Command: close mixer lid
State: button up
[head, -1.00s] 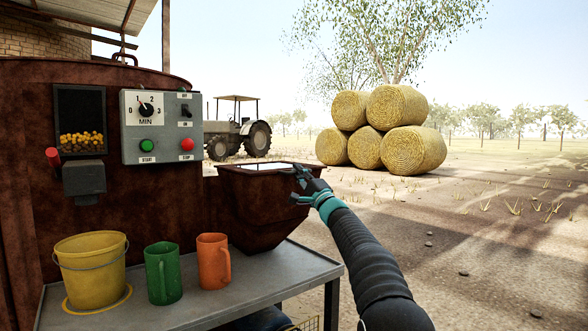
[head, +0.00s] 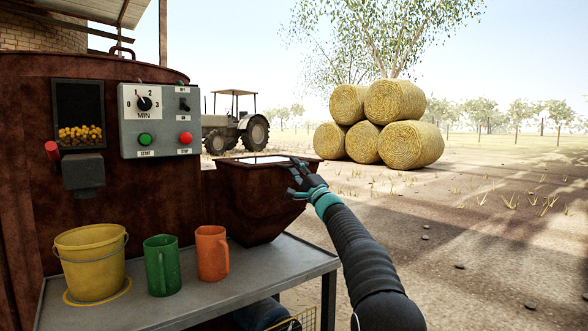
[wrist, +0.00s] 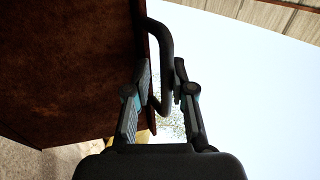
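The mixer (head: 190,85) is a large rusty brown body at the left in the head view. A dark handle (head: 122,51) stands on its top. A rusty hopper (head: 258,195) juts from its right side, its upper face pale in the light. My gripper (head: 293,177) is at the hopper's right edge. In the wrist view, a curved dark handle (wrist: 167,50) is on the edge of a rusty panel (wrist: 75,65); which part this panel is I cannot tell. My gripper (wrist: 161,72) has its fingers apart, one on each side of that handle, with a gap at the left finger.
A grey table (head: 215,297) below carries a yellow bucket (head: 92,268), a green mug (head: 162,266) and an orange mug (head: 211,255). A control box (head: 160,121) is on the mixer. Open ground lies to the right, with hay bales (head: 395,115) and a tractor (head: 236,127) beyond.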

jog(key=shift+d, duration=0.2)
jog(key=v, duration=1.2)
jog(key=shift+a, duration=0.1)
